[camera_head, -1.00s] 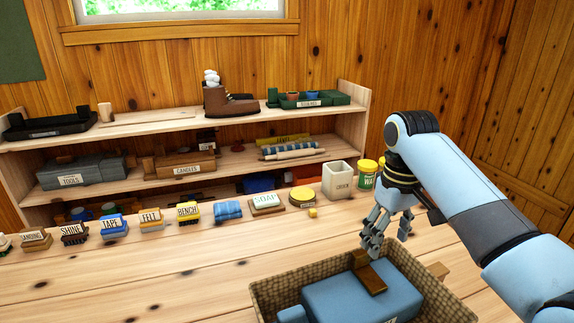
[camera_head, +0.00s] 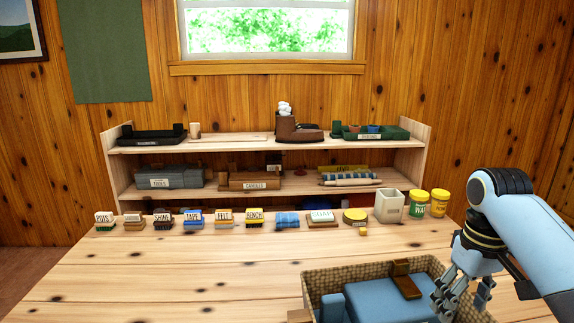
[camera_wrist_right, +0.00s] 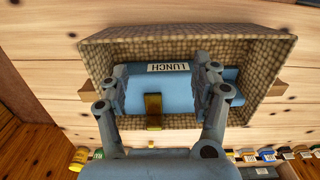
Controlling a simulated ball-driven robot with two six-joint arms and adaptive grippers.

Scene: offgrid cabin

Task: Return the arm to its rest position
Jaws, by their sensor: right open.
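My right gripper (camera_head: 463,296) is above the right side of a wicker basket (camera_head: 318,287) on the wooden table. Its fingers are spread apart with nothing between them. In the right wrist view, the open fingers (camera_wrist_right: 167,88) frame a blue lunch box (camera_wrist_right: 150,92) that lies in the basket. The lunch box carries a "LUNCH" label (camera_wrist_right: 169,68) and a brown strap (camera_wrist_right: 153,110). My left gripper is in no view.
A row of labelled brushes and blocks runs along the table's back, with a soap block (camera_head: 321,217), a white square holder (camera_head: 389,206) and yellow-lidded tins (camera_head: 419,203) at its right. Behind stands a shelf (camera_head: 235,145) with trays and a boot (camera_head: 295,129). The table's left front is bare.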

